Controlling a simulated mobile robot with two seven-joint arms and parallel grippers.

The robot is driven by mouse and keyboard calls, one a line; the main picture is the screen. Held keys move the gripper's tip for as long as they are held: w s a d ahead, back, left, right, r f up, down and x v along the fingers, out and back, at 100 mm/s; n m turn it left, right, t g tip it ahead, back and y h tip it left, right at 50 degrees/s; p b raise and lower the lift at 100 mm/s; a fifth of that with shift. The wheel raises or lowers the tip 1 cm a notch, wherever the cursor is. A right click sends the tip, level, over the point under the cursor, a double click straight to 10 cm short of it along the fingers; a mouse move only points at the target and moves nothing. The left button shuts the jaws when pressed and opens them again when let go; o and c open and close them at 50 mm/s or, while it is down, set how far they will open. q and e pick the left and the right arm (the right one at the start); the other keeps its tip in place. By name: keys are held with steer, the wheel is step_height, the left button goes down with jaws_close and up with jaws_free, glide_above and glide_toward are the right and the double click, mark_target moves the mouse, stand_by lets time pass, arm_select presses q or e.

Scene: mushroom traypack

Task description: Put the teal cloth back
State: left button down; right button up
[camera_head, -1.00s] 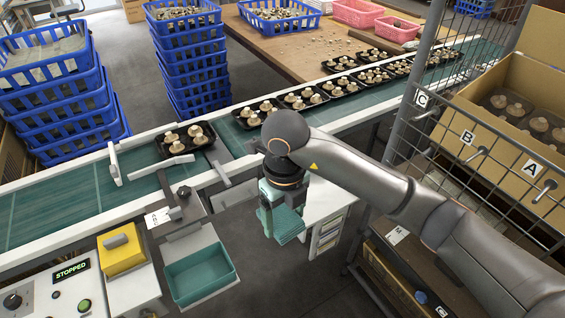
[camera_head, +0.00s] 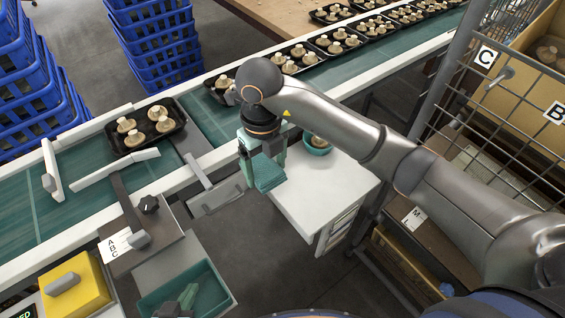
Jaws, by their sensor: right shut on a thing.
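My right gripper (camera_head: 264,160) hangs down over the gap between the conveyor and a white-topped cabinet. It is shut on the folded teal cloth (camera_head: 268,176), which hangs below the fingers, clear of any surface. The fingers are a similar teal, so the exact grip edge is hard to see. A teal bin (camera_head: 222,290) stands at the bottom left. A small part of what looks like my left gripper (camera_head: 184,298) shows over this bin at the bottom edge. Its jaws are not clear.
The conveyor (camera_head: 85,185) carries a black mushroom tray (camera_head: 140,135) and several more trays further right. The white cabinet top (camera_head: 325,195) holds a teal bowl (camera_head: 316,147). A yellow block (camera_head: 75,288) sits at lower left. A wire rack (camera_head: 510,125) stands at right.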

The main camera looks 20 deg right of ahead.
arm_select(q)
steer(key=shift+s+d+f, duration=0.1)
steer(key=shift+d+f, duration=0.05)
steer(key=shift+f, duration=0.15)
steer(key=shift+w+d+b, duration=0.15)
steer(key=shift+w+b, duration=0.2)
steer(key=shift+b, duration=0.3)
arm_select(e)
steer(key=w+d+f, duration=0.2)
steer(key=w, duration=0.1)
steer(key=w+d+f, duration=0.2)
steer(key=w+f, duration=0.1)
steer(key=w+d+f, duration=0.2)
steer(key=w+f, duration=0.1)
steer(key=shift+d, duration=0.35)
arm_select(q)
steer(key=shift+w+f, duration=0.1)
steer(key=shift+w, duration=0.05)
arm_select(e)
steer(key=shift+w+d+f, duration=0.3)
steer(key=shift+w+f, duration=0.05)
steer(key=shift+f, duration=0.3)
arm_select(q)
steer(key=shift+d+f+b, duration=0.1)
steer(key=shift+b, duration=0.2)
arm_select(e)
steer(key=shift+f, duration=1.45)
arm_select(q)
steer(key=shift+f, duration=0.1)
